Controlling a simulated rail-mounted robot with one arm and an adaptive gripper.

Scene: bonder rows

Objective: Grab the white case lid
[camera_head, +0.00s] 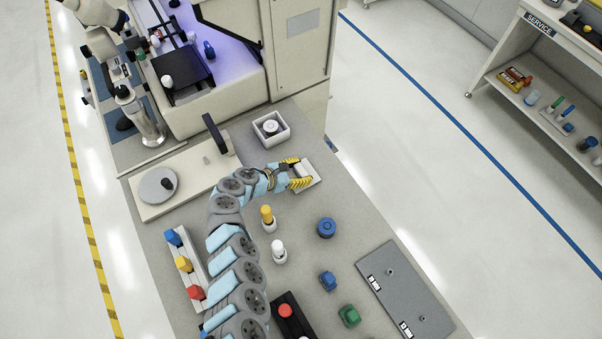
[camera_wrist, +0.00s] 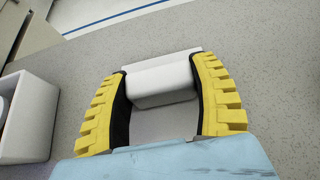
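The white case lid (camera_wrist: 160,80) shows in the wrist view as a pale raised block with a flat grey-white part below it. In the head view the lid (camera_head: 309,180) lies on the grey bench near the bench's right edge. My gripper (camera_wrist: 160,68) has yellow ribbed fingers with dark inner pads, one on each side of the raised block. The fingertips meet or nearly meet the block's ends; I cannot tell whether they press on it. In the head view my gripper (camera_head: 300,173) is low over the lid and partly hides it.
A white open box (camera_head: 271,129) with a round item inside stands just behind; it also shows in the wrist view (camera_wrist: 28,115). An orange-topped bottle (camera_head: 267,218), a white bottle (camera_head: 278,251) and a blue round part (camera_head: 326,228) stand nearer. A grey plate (camera_head: 405,290) lies at front right.

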